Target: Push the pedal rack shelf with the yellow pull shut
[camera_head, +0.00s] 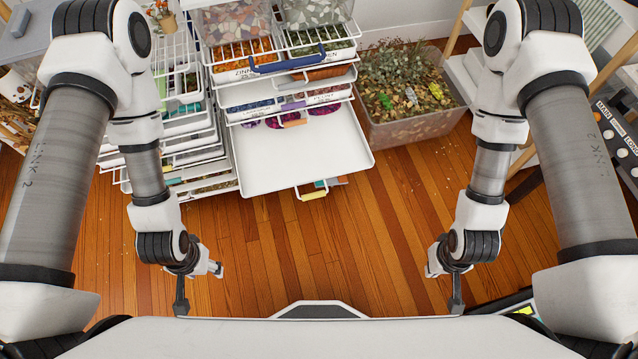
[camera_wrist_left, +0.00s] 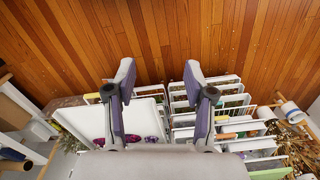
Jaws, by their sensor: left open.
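The pedal rack (camera_head: 225,125) stands at the back with shelves at different depths. The white shelf also shows in the left wrist view (camera_wrist_left: 88,122). My left gripper (camera_head: 200,283) is open and empty, in front and left of the rack. My right gripper (camera_head: 444,283) is open and empty, in front and right of it.
A clear bin of dried plants (camera_head: 405,95) stands right of the rack. A blue handle (camera_head: 288,65) is higher on the rack. More stacked shelves (camera_head: 190,150) stand at the left. The wooden floor (camera_head: 320,250) before the rack is clear.

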